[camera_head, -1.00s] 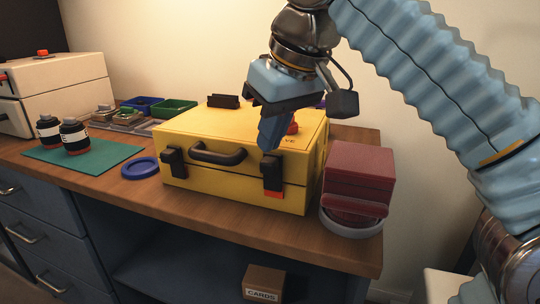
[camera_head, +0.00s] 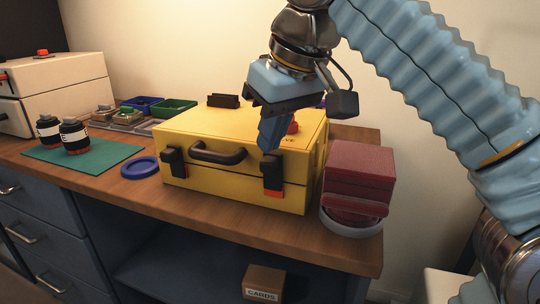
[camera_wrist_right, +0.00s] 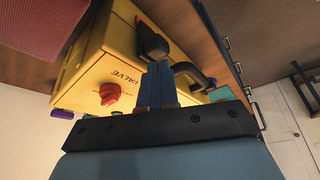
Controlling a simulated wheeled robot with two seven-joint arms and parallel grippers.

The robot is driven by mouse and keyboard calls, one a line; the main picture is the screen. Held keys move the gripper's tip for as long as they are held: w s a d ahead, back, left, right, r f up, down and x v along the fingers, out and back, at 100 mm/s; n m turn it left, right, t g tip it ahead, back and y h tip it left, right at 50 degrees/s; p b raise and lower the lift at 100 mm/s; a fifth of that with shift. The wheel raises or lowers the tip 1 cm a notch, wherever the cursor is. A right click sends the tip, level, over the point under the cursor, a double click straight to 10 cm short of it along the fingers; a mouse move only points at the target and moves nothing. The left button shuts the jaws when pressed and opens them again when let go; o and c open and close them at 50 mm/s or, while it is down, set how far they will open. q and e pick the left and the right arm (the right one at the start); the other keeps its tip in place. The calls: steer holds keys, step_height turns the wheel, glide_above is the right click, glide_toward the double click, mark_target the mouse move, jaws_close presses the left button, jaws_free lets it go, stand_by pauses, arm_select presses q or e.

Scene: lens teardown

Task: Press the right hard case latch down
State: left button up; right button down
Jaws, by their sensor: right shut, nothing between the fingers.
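The yellow hard case (camera_head: 225,185) stands shut on the wooden bench. Its right latch (camera_head: 273,178) is a black piece on the front face, with an orange-red patch at its lower end. The left latch (camera_head: 173,161) is on the same face, left of the black handle (camera_head: 218,154). My right gripper (camera_head: 269,146) is shut and empty, pointing down with its blue fingertips at the top of the right latch. In the right wrist view the fingertips (camera_wrist_right: 156,72) overlap the black latch (camera_wrist_right: 152,43); whether they touch it I cannot tell. My left gripper is out of view.
A dark red box (camera_head: 360,170) stands close to the case's right side. A red knob (camera_wrist_right: 110,94) marked VALVE sits on the lid. A blue ring (camera_head: 140,168), a green mat (camera_head: 105,158) with two dark bottles, and small trays (camera_head: 175,108) lie to the left.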

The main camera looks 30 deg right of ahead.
mark_target(271, 160)
steer(key=shift+f+b, duration=0.9)
steer(key=shift+f, duration=0.25)
step_height(271, 160, up, 3)
steer(key=p, duration=0.3)
steer(key=shift+r, duration=0.1)
step_height(271, 160, up, 2)
steer(key=p, duration=0.2)
steer(key=shift+p, duration=0.35)
steer(key=shift+r+p, duration=0.7)
steer(key=shift+r, duration=0.3)
